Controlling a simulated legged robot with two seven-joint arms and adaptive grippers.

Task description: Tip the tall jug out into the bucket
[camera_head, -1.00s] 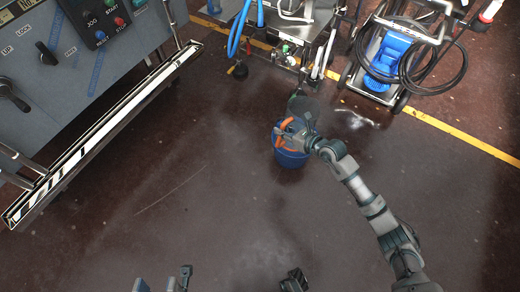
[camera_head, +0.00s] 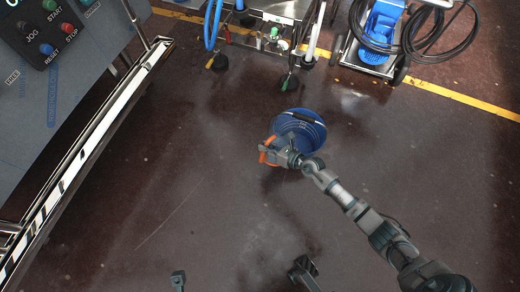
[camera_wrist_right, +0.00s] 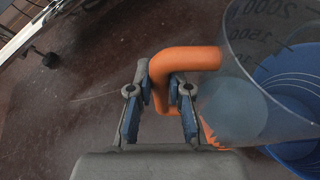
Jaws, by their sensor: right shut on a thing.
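The tall jug (camera_wrist_right: 250,65) is clear, with printed volume marks and an orange handle (camera_wrist_right: 185,62). In the right wrist view my right gripper (camera_wrist_right: 160,105) is shut on that handle. In the head view the orange handle (camera_head: 265,151) shows at my right gripper (camera_head: 272,152), by the near left rim of the blue bucket (camera_head: 312,136). The jug's clear body is hard to make out there. In the wrist view the bucket (camera_wrist_right: 298,80) shows beside and through the jug wall. I cannot tell the jug's exact tilt or what it holds.
A wheeled steel unit with hoses (camera_head: 262,35) and a blue pressure washer (camera_head: 380,30) stand at the back, by a yellow floor line (camera_head: 450,94). The dark floor around the bucket is clear.

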